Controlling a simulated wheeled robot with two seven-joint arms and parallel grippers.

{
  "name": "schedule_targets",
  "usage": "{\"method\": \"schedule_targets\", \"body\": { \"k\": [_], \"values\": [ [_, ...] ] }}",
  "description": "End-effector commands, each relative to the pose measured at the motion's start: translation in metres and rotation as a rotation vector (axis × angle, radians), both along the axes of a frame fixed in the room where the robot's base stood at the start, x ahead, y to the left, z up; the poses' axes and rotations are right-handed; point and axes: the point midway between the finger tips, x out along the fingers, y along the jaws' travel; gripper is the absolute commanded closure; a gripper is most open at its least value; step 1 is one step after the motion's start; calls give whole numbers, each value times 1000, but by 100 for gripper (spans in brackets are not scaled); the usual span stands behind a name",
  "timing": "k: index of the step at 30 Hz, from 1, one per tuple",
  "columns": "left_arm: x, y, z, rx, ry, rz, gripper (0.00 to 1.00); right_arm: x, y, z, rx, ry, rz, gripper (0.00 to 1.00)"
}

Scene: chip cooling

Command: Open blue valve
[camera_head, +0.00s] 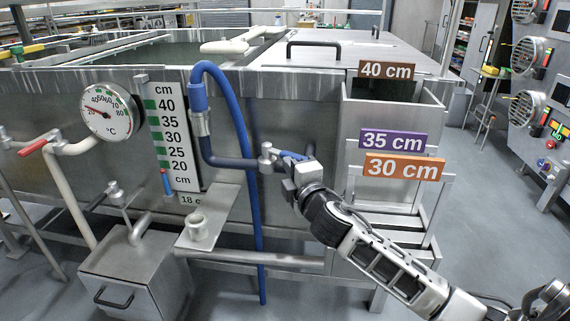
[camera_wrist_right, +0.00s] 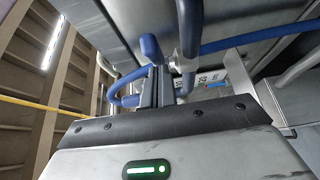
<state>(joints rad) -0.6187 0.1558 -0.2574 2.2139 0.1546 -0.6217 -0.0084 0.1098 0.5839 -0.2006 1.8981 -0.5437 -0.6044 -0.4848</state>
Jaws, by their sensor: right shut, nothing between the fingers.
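The blue valve sits on the blue pipe (camera_head: 237,110) at the front of the steel tank. Its grey body (camera_head: 266,158) and blue handle (camera_head: 292,155) show in the head view. My right gripper (camera_head: 289,170) is at the handle, just below and in front of it, with its fingers shut and nothing between them. In the right wrist view the shut fingers (camera_wrist_right: 155,88) stand close by the blue handle (camera_wrist_right: 150,48) and valve body (camera_wrist_right: 178,64). Whether they touch the handle cannot be told. My left gripper is not in view.
A dial gauge (camera_head: 110,110) and a level scale (camera_head: 172,135) are on the tank front, left of the valve. A red-handled valve (camera_head: 34,148) is farther left. A steel box (camera_head: 135,272) stands below. Signs (camera_head: 403,168) mark the overflow steps at right.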

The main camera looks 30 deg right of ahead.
Motion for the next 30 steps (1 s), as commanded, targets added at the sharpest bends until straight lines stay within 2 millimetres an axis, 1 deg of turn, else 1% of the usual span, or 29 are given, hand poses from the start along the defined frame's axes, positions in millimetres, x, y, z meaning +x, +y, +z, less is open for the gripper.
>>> {"method": "schedule_targets", "body": {
  "k": [2, 8, 20, 26, 30],
  "values": [
    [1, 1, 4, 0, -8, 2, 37, 0, -3, 0, -1, 2, -4, 100],
    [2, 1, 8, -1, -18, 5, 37, 0, -5, 0, -1, 1, -4, 100],
    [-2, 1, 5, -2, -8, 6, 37, 0, -5, 0, -1, 1, -3, 100],
    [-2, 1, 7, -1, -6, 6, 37, -1, 0, 0, 0, 1, 2, 100],
    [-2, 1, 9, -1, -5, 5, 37, -5, 8, 1, 0, 1, 12, 100]
  ]
}}
